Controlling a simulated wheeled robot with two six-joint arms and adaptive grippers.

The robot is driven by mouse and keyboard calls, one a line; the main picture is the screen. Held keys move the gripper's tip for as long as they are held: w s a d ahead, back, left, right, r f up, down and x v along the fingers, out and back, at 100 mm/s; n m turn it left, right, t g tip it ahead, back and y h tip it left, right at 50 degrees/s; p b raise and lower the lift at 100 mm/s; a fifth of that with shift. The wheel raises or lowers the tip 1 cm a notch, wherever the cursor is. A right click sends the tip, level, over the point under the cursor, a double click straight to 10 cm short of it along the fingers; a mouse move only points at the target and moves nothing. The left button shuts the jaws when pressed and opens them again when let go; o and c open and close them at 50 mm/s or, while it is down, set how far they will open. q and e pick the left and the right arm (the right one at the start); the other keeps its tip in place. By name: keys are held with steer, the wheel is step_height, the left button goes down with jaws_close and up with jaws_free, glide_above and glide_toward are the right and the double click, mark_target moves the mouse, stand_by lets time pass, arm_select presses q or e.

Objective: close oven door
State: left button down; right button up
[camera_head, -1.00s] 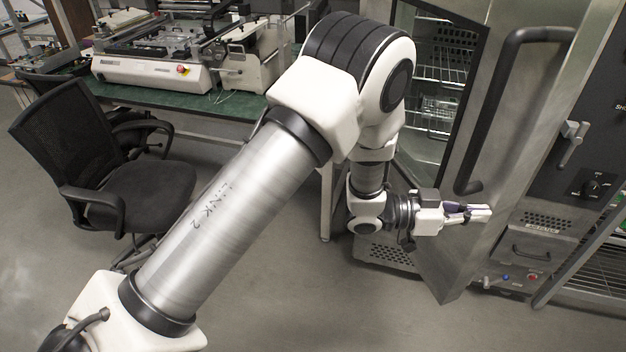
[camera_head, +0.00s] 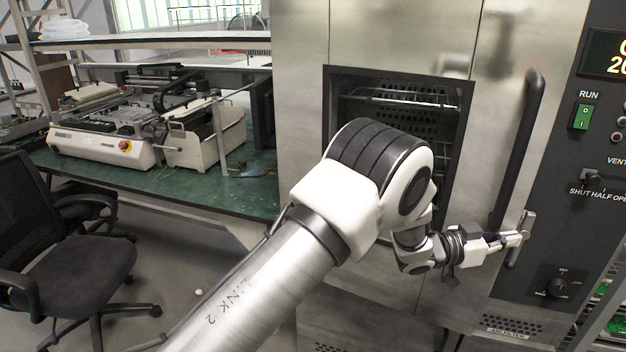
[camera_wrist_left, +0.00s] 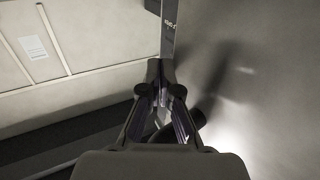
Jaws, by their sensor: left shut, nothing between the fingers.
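The oven door (camera_head: 492,75) is a tall steel panel with a dark-framed window showing wire racks and a long black vertical handle (camera_head: 518,150). It looks about flush with the oven front, but I cannot tell whether it is fully shut. My left gripper (camera_head: 520,236) is shut and empty at the lower end of the handle, by the door's right edge. Its fingers overlap the metal latch (camera_head: 516,252) in the head view; contact is unclear. In the left wrist view, the shut fingers (camera_wrist_left: 161,92) are beside a smooth grey surface. My right gripper is not in view.
The oven's black control panel (camera_head: 590,160) stands right of the door. A green-topped bench (camera_head: 215,185) with machines is at the left. A black office chair (camera_head: 60,265) stands in front of it. Floor between chair and oven is partly covered by my arm.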

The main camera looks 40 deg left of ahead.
arm_select(q)
steer(key=w+a+r+n+t+y+b, duration=0.1)
steer(key=w+a+n+t+y, duration=0.1)
steer(key=w, duration=0.8)
steer(key=shift+y+b, duration=0.3)
steer(key=shift+b, duration=0.1)
steer(key=shift+w+d, duration=0.1)
steer(key=shift+w, duration=0.15)
steer(key=shift+f, duration=0.1)
